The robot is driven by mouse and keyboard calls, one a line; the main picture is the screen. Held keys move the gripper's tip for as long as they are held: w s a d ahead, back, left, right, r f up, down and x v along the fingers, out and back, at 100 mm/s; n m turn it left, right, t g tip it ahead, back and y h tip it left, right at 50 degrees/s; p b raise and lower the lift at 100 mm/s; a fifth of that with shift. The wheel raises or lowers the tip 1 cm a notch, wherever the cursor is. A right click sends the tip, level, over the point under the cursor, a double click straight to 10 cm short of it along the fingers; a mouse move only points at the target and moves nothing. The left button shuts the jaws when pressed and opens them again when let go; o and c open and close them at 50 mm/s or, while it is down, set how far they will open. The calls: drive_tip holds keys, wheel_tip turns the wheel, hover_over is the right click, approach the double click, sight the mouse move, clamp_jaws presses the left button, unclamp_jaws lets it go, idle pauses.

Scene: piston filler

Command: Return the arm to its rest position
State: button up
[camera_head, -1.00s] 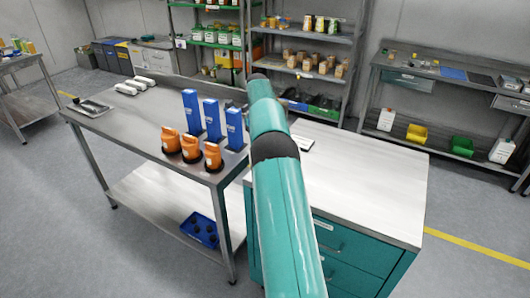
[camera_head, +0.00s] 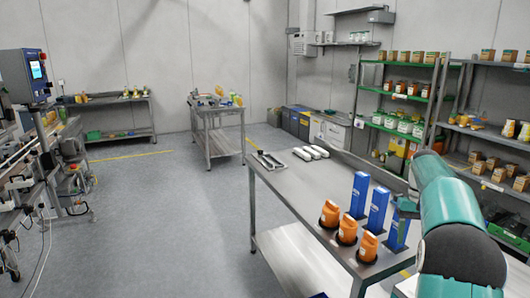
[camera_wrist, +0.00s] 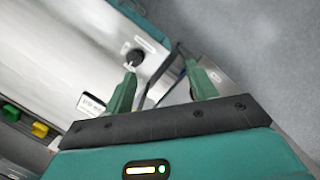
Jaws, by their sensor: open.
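My teal arm (camera_head: 450,225) rises at the right edge of the head view, beside the steel workbench. Its far end is mostly hidden behind its own links there. In the wrist view my gripper (camera_wrist: 160,70) shows two green fingers spread apart with nothing between them. A pale metal surface with a dark round knob (camera_wrist: 133,57) lies beyond the fingers, and grey floor shows to the right.
The steel workbench (camera_head: 290,187) carries orange-topped containers (camera_head: 347,228), blue boxes (camera_head: 378,208) and white items (camera_head: 312,152). Stocked shelves (camera_head: 408,97) stand behind. A machine with a screen (camera_head: 25,75) stands left. Open floor (camera_head: 190,220) lies between.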

drive_tip(key=s+a+r+n+t, duration=0.1)
drive_tip(key=s+a+r, duration=0.25)
drive_tip(key=a, duration=0.25)
drive_tip(key=s+a+r+t+h, duration=0.1)
drive_tip(key=s+a+r+t, duration=0.2)
drive_tip(key=a, duration=0.4)
drive_tip(key=s+a+r+n, duration=0.1)
drive_tip(key=s+a+r, duration=0.2)
drive_tip(key=s+a, duration=0.25)
drive_tip(key=s+a+f+n+t, duration=0.1)
drive_tip(key=s+a+f+t, duration=0.1)
drive_tip(key=s+a, duration=0.3)
drive_tip(key=s+a+f+n+t, duration=0.1)
drive_tip(key=s+a+f, duration=0.3)
drive_tip(key=s, duration=0.7)
drive_tip(key=shift+a+t, duration=0.5)
drive_tip(key=shift+a, duration=0.65)
